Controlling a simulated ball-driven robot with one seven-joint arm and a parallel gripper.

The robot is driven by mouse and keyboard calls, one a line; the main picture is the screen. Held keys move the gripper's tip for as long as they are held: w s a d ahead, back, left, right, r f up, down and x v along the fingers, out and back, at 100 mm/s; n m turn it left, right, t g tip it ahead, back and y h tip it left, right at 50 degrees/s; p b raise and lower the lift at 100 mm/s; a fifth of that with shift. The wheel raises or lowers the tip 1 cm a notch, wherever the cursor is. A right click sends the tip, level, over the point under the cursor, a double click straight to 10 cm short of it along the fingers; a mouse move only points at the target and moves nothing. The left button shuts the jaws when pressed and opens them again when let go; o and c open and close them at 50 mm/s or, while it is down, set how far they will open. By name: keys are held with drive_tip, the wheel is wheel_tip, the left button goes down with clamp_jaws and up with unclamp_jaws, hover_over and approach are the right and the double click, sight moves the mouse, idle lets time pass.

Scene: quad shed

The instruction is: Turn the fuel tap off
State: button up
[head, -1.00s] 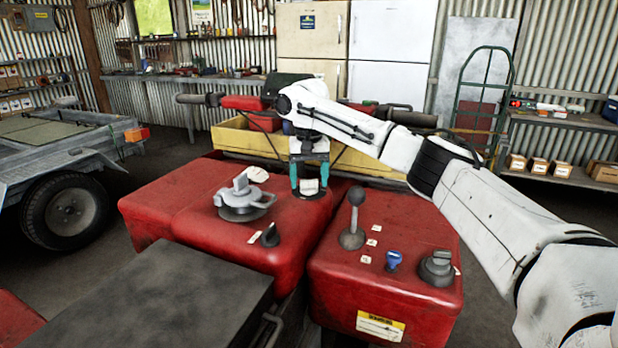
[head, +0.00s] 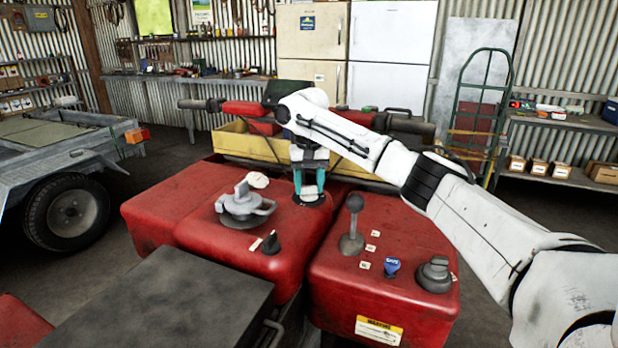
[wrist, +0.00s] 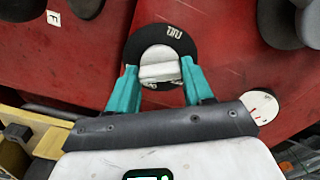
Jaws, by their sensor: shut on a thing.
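A pale grey, flat-bladed knob (wrist: 158,67) stands on a black round plate with white lettering that I cannot read for sure. It sits on the far part of the red body (head: 235,190); no other mark in view names it as the fuel tap. My gripper (head: 309,192) points down over it. In the wrist view the teal fingers of my gripper (wrist: 158,80) are shut on the knob, one at each side. In the head view the fingers hide part of the knob.
A grey filler cap (head: 244,207) and a small black pointed knob (head: 271,243) stand left of my gripper. A ball-topped lever (head: 353,225), a blue key-like knob (head: 392,266) and a grey rotary knob (head: 434,273) stand on the right red part. Handlebars lie behind.

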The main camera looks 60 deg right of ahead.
drive_tip(key=shift+a+r+n+p, duration=0.25)
drive_tip(key=shift+n+p, duration=0.35)
drive_tip(key=shift+p, duration=2.3)
drive_tip(key=n+p, duration=0.1)
drive_tip(key=p, duration=0.3)
drive_tip(key=shift+d, duration=0.15)
drive_tip(key=shift+f+n+p, duration=0.1)
drive_tip(key=shift+n+p, duration=0.5)
drive_tip(key=shift+p, duration=0.05)
drive_tip(key=n+p, duration=0.2)
drive_tip(key=n, duration=0.1)
drive_tip(key=shift+n, duration=0.3)
drive_tip(key=shift+d+f+n+p, duration=0.1)
drive_tip(key=shift+n+p, duration=0.75)
drive_tip(key=shift+n, duration=1.25)
drive_tip(key=shift+w, duration=0.1)
drive_tip(key=o, duration=1)
drive_tip(key=shift+o, duration=0.2)
